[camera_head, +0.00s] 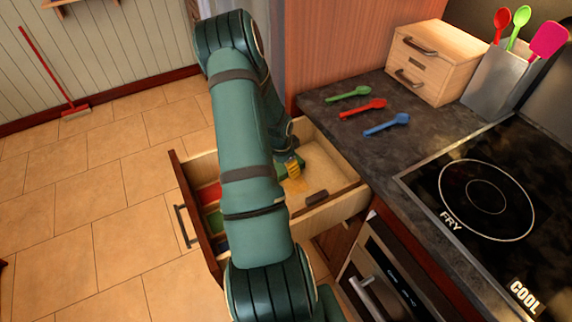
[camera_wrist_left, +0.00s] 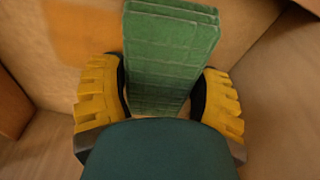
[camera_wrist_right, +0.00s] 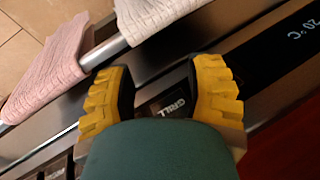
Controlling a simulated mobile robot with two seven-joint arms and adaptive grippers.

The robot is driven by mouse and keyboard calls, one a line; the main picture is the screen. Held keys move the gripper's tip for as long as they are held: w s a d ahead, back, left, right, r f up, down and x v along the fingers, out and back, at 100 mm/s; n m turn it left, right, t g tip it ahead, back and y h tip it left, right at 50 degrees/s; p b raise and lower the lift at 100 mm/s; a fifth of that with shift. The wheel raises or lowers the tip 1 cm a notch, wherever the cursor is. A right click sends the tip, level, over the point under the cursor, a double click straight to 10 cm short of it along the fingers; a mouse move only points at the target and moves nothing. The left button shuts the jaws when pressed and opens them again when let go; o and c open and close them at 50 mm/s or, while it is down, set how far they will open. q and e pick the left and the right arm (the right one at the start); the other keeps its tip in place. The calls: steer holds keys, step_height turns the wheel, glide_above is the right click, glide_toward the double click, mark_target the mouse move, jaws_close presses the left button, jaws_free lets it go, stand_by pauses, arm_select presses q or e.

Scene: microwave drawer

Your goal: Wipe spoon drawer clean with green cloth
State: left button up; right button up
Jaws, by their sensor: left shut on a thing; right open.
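The spoon drawer (camera_head: 328,170) is pulled out below the counter; its wooden floor shows orange stains, one also in the left wrist view (camera_wrist_left: 82,32). My left gripper (camera_head: 291,172) is inside the drawer. In the left wrist view its yellow fingers (camera_wrist_left: 160,95) are shut on a folded green cloth (camera_wrist_left: 172,45), low over the drawer floor; I cannot tell whether the cloth touches it. My left arm hides part of the drawer. My right gripper (camera_wrist_right: 162,95) is open and empty in front of the oven. Green (camera_head: 348,94), red (camera_head: 363,108) and blue (camera_head: 387,124) spoons lie on the counter.
The drawer's left side has red, green and blue compartments (camera_head: 209,194). A small wooden chest (camera_head: 437,60) and a utensil holder (camera_head: 497,82) stand on the counter beside the stove (camera_head: 480,195). A pink towel (camera_wrist_right: 50,60) hangs on the oven rail near my right gripper.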

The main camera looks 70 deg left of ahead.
mark_target(297, 185)
arm_select(q)
steer(key=shift+f, duration=0.1)
arm_select(e)
steer(key=shift+f, duration=0.1)
arm_select(q)
steer(key=shift+w+d+b, duration=0.15)
steer(key=shift+d+b, duration=0.15)
steer(key=shift+d, duration=0.85)
steer(key=shift+w+d+f+b, duration=0.1)
steer(key=shift+d+b, duration=0.5)
steer(key=shift+d, duration=0.55)
arm_select(e)
steer(key=shift+f, duration=0.8)
arm_select(q)
steer(key=shift+w+d+b, duration=0.15)
steer(key=shift+d+b, duration=0.3)
steer(key=shift+d, duration=0.65)
arm_select(e)
steer(key=shift+f, duration=0.5)
arm_select(q)
steer(key=shift+d, duration=0.1)
arm_select(e)
steer(key=shift+f, duration=0.1)
